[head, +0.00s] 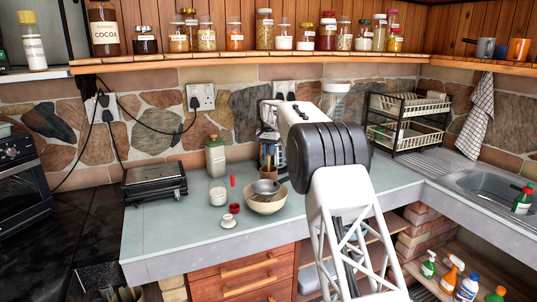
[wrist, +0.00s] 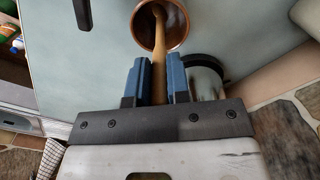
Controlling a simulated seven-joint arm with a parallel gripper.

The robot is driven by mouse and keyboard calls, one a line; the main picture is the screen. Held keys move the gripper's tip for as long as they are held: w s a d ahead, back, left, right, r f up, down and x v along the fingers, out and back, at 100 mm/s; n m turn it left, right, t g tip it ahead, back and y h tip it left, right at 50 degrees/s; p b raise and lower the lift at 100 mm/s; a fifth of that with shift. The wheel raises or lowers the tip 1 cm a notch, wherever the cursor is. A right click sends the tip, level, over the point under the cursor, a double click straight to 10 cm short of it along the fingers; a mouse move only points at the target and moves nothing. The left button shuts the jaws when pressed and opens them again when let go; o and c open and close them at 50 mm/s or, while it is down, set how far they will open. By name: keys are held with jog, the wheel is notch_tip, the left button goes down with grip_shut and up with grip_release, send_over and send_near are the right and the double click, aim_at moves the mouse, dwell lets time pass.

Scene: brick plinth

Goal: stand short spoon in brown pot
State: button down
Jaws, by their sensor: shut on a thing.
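A wooden spoon (wrist: 158,78) is held between the two blue fingers of my gripper (wrist: 158,63) in the wrist view. My gripper is shut on its handle. The spoon's far end overlaps the mouth of the brown pot (wrist: 179,30), a round vessel with a coppery rim. How deep the spoon reaches is hard to tell. In the head view the brown pot (head: 267,173) stands on the counter behind the cream bowl, and my arm hides most of my gripper.
A cream bowl (head: 266,207) holding a grey utensil stands in front of the pot. A steel vessel (wrist: 208,78) is close beside my gripper. The front-left counter is clear.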

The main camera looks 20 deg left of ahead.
jog(key=shift+f, duration=0.75)
jog(key=c, duration=1.1)
grip_release()
notch_tip(320, 180, up, 12)
jog(key=shift+r, duration=0.1)
